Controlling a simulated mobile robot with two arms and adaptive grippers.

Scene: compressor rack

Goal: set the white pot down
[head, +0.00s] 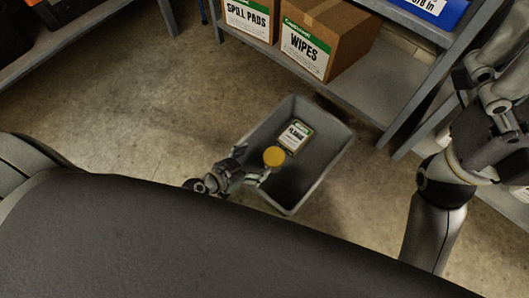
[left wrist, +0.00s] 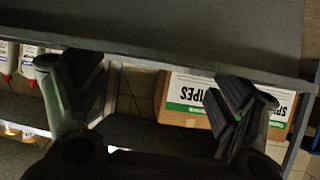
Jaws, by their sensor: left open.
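A round yellow top (head: 274,156) shows in the head view at the left side of a grey bin (head: 337,163). It may be the lid of the white pot, but no white body can be made out below it. My left gripper (head: 256,166) is just left of the yellow top, at the bin's left rim. In the left wrist view the fingers (left wrist: 160,88) are spread wide, with nothing visible between them. Whether they touch the pot cannot be told.
A labelled packet (head: 297,134) lies in the bin beside the yellow top. A wipes carton (head: 325,45) and a spill pads carton (head: 250,18) stand on the shelf (head: 385,85) behind. Bare floor (head: 130,115) is left of the bin.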

